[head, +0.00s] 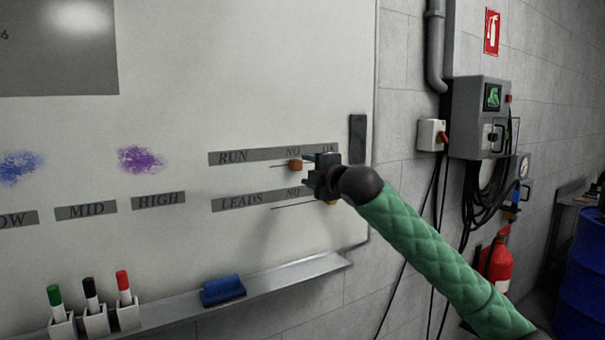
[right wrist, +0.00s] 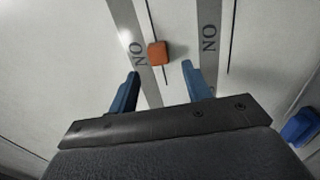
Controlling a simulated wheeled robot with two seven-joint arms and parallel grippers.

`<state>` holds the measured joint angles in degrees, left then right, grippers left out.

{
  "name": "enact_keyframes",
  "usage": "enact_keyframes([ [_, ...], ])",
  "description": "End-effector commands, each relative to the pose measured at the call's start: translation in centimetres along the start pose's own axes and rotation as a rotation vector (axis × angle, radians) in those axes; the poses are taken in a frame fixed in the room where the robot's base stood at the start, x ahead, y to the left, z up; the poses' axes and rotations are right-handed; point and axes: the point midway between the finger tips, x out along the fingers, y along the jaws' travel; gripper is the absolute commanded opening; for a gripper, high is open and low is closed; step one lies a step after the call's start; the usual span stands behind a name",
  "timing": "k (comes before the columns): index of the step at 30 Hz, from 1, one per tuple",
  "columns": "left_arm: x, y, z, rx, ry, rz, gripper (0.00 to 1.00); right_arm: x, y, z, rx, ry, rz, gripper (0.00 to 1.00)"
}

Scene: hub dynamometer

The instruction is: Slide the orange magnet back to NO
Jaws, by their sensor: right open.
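The orange magnet (head: 295,165) sits on the thin line below the RUN strip (head: 232,157), just under the word NO. In the right wrist view the orange magnet (right wrist: 158,53) is beside the printed NO, slightly beyond the fingertips and roughly between their directions. My right gripper (head: 307,170) is open close to the board, immediately right of the magnet in the head view. Its blue fingers (right wrist: 160,70) stand apart with nothing between them. The gripper hides part of the RUN and LEADS strips. My left gripper is not in view.
A yellow piece (head: 333,203) shows partly behind my right gripper by the LEADS strip (head: 240,200). A blue eraser (head: 223,290) and several markers (head: 90,295) are on the ledge below. A dark bar (head: 357,138) is on the board's right edge.

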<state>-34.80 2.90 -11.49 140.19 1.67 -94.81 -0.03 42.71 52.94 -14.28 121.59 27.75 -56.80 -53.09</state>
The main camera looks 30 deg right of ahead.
Motion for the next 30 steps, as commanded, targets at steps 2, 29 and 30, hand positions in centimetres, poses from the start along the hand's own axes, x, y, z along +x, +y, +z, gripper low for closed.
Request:
enact_keyframes([
  [2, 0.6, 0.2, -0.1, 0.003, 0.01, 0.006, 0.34, -0.9, -0.2, 0.0, -0.002, 0.0, 0.0, 0.49],
  [29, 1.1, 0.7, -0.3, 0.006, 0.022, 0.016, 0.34, -2.0, -0.4, 0.2, 0.115, -0.017, -0.019, 0.49],
  [30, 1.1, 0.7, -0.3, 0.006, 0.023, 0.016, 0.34, -2.0, -0.6, 0.6, 0.156, -0.035, -0.031, 0.49],
])
